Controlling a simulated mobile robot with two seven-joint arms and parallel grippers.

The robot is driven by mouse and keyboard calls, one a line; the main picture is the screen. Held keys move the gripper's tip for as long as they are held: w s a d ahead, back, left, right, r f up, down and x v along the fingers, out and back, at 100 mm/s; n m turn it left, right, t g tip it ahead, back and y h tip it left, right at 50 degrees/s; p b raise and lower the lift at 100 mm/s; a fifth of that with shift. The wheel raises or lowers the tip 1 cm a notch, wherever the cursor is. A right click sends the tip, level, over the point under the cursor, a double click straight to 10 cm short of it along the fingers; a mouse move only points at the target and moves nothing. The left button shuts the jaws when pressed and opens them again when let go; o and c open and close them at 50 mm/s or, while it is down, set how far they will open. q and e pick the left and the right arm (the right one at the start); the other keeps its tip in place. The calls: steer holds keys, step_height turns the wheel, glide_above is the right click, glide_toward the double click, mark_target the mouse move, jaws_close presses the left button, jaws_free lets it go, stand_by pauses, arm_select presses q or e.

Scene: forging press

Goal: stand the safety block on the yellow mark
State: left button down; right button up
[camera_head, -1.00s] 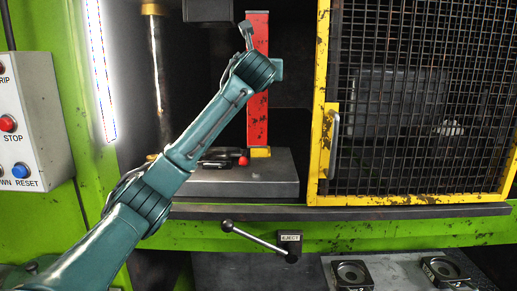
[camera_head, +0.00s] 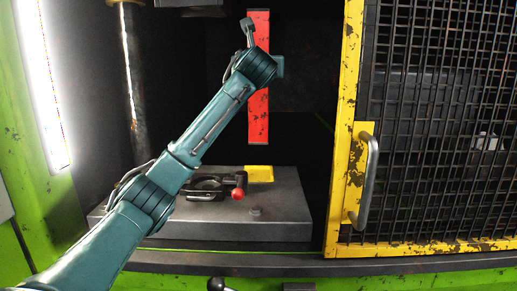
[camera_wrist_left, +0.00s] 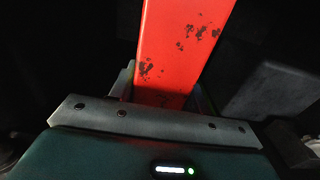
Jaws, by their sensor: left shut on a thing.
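The safety block is a tall red post (camera_head: 259,118) with scuffed paint, upright in the head view inside the press. My left gripper (camera_head: 272,67) is shut on it at its upper part; the wrist hides some of the block. The block's red face also fills the upper middle of the left wrist view (camera_wrist_left: 180,45), between the fingers. The yellow mark (camera_head: 259,173) is on the back part of the grey press bed (camera_head: 280,205). The block's lower end shows above the mark in the picture, with a dark gap between them. My right gripper is not in view.
A dark clamp-like fixture (camera_head: 207,187) with a red knob (camera_head: 238,193) lies left of the mark. A small stud (camera_head: 256,211) stands in front. A yellow-framed mesh guard (camera_head: 352,180) is on the right. A dark column (camera_head: 133,80) stands at the left.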

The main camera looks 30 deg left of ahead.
arm_select(q)
steer(key=shift+s+f, duration=0.15)
steer(key=shift+f, duration=4.3)
steer(key=c, duration=0.7)
jaws_free()
steer(key=shift+f, duration=0.2)
steer(key=shift+r, duration=0.2)
glide_toward(258, 103)
steer(key=shift+f, duration=0.2)
